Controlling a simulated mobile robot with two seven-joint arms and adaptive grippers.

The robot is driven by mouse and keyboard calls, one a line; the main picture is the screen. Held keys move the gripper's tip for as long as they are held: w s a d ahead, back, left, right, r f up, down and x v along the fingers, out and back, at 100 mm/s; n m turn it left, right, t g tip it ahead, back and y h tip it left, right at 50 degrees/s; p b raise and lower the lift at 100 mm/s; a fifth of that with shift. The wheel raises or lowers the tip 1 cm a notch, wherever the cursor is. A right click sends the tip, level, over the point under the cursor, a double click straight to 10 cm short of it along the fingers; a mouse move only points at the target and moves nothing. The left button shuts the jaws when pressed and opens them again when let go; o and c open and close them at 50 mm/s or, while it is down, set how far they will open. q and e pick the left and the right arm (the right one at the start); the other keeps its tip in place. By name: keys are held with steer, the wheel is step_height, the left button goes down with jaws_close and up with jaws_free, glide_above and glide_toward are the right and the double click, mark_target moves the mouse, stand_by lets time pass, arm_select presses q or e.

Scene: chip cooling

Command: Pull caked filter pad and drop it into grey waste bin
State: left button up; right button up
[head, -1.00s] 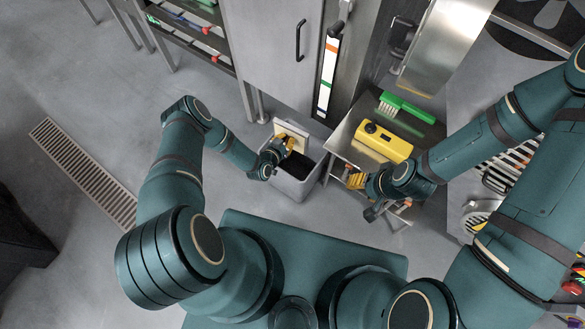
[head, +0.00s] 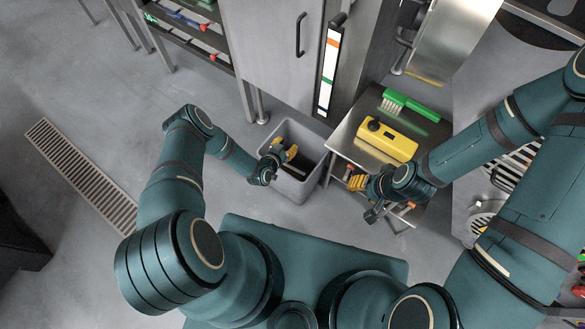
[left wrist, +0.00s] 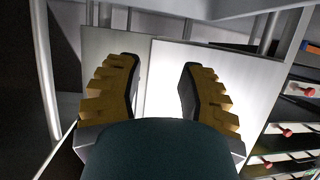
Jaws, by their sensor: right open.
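The grey waste bin (head: 309,135) stands on the floor in front of the cabinet. My left gripper (head: 286,153) is over the bin opening, open and empty; the left wrist view shows its yellow fingers (left wrist: 160,85) spread apart. A pale strip (head: 294,171) shows inside the bin below the gripper, and it looks like an edge of the filter pad. The rest of the pad is hidden. My right gripper (head: 357,180) is open beside the left edge of the steel side table, with nothing seen in it.
The steel side table (head: 352,130) right of the bin holds a yellow device (head: 388,140) and a green brush (head: 408,105). A cabinet (head: 262,50) with a vertical handle stands behind the bin. A rack is at the upper left. The floor left of the bin is clear, with a drain grate (head: 85,175).

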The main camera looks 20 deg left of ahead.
arm_select(q)
steer(key=v, duration=1.2)
steer(key=shift+a, duration=0.1)
